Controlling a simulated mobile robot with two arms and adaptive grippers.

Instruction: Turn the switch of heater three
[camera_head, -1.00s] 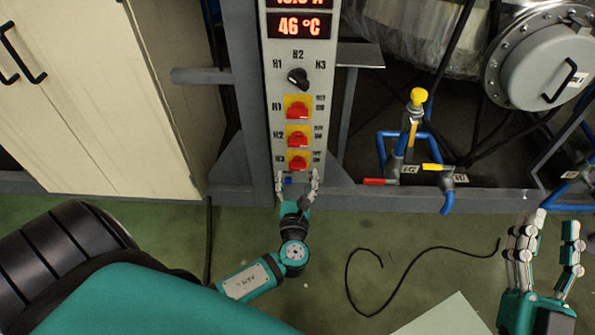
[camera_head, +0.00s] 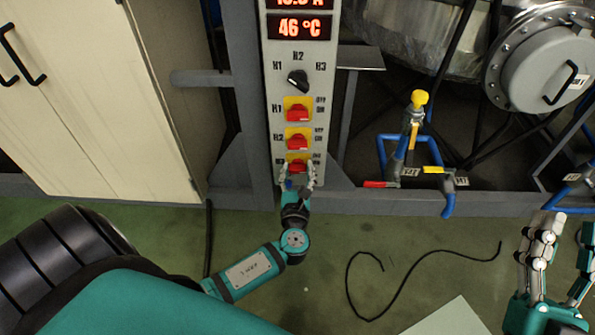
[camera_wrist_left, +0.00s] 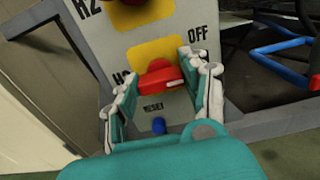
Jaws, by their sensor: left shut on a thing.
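The heater three switch (camera_head: 297,163) is the lowest of the red switches on yellow plates on the grey control panel (camera_head: 274,120). In the left wrist view this red switch (camera_wrist_left: 158,80) lies across its yellow plate, with a pale mark at its right end. My left gripper (camera_head: 298,169) has its fingers on both sides of the switch and is shut on it. The fingers also show in the left wrist view (camera_wrist_left: 157,92), with a blue reset button (camera_wrist_left: 158,125) below the switch. My right gripper (camera_head: 562,232) is open and empty at the lower right, partly cut off.
The H1 switch (camera_head: 298,112) and H2 switch (camera_head: 298,139) sit above, below a black selector knob (camera_head: 298,79) and a 46 °C display (camera_head: 299,27). Blue pipes with a yellow-topped valve (camera_head: 419,98) stand right. A black cable (camera_head: 415,268) lies on the floor.

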